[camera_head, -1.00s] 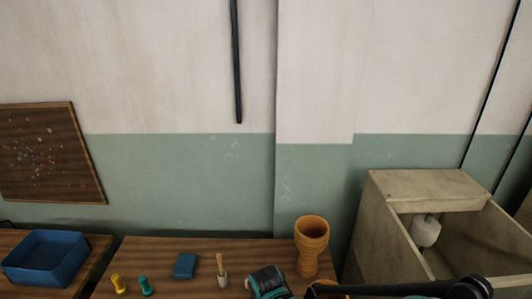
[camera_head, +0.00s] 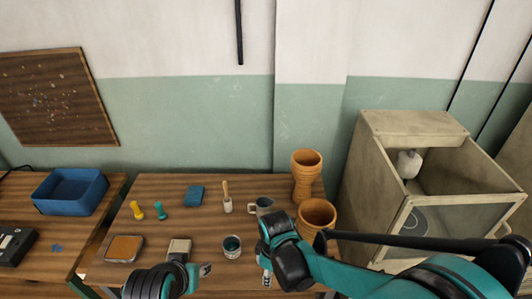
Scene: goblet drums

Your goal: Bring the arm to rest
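My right arm comes in from the right and bends down over the table's front. A small part of its gripper (camera_head: 267,279) shows below the teal and black wrist, and its fingers are mostly hidden. My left gripper (camera_head: 205,271) shows in part beside its black and teal wrist at the bottom edge. I cannot tell whether either is open. Two orange goblet drums stand at the table's right: one at the back (camera_head: 305,178) and one nearer (camera_head: 315,218), partly behind my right arm. I see nothing clearly held.
The wooden table (camera_head: 160,187) carries a blue block (camera_head: 195,195), yellow (camera_head: 137,210) and teal (camera_head: 161,211) pegs, a brush in a cup (camera_head: 227,199), a mug (camera_head: 262,205), a dark-filled cup (camera_head: 232,247) and a brown-topped box (camera_head: 125,249). A wooden cabinet (camera_head: 413,122) stands right.

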